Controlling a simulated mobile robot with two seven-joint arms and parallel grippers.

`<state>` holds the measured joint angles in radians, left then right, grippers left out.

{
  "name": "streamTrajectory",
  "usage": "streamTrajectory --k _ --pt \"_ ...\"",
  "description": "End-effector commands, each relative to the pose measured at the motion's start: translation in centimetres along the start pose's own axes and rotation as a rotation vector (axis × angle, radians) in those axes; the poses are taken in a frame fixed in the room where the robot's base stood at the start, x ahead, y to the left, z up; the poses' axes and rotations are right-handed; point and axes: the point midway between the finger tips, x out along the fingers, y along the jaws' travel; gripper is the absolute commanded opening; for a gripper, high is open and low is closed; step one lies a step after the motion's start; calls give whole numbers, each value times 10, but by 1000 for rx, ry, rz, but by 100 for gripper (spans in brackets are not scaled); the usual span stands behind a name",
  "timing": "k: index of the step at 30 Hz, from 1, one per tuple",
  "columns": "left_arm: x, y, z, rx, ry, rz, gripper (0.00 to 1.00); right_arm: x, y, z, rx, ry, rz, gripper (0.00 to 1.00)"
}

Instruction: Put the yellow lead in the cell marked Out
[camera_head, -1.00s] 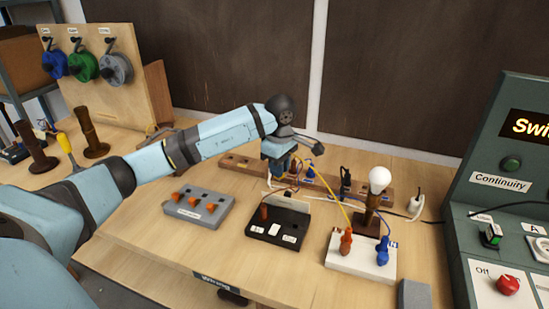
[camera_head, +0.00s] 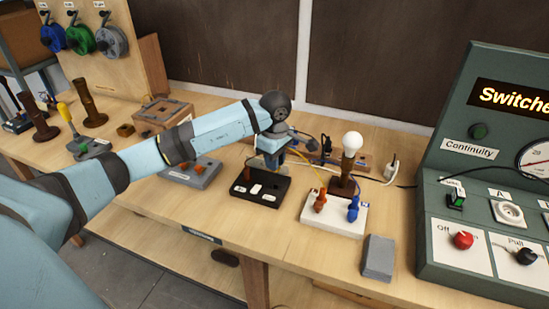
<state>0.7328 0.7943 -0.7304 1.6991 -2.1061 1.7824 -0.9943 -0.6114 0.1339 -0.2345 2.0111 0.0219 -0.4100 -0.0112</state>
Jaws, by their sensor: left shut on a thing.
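The yellow lead (camera_head: 309,171) runs from beside my left gripper down to the orange plug (camera_head: 320,200) on the white block (camera_head: 335,222). My left gripper (camera_head: 271,164) points down over the back part of the black block (camera_head: 243,193). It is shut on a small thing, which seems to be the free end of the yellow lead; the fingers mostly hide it. The black block has white labels too small to read, so I cannot tell which cell is marked Out. My right gripper is not in view.
A lit bulb (camera_head: 352,141) stands behind the white block, with a blue plug (camera_head: 353,208) in front. A grey block (camera_head: 378,257) lies near the table's front edge. A grey switch box (camera_head: 192,172) is under my arm. The green test panel (camera_head: 452,190) stands at right.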

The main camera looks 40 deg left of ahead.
Motion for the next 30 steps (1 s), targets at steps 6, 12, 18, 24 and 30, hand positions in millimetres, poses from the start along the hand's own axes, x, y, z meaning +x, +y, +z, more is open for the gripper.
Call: streamTrajectory --k 6,12,18,24,30 --pt "14 0 0 0 -1 -2 0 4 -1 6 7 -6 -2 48" --pt "30 0 1 1 -1 -1 0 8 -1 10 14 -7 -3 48" --pt "46 0 0 0 0 -1 0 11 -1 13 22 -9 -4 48" --pt "58 0 0 0 0 0 0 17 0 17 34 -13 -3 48" --pt "60 0 0 0 0 0 0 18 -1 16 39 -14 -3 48"
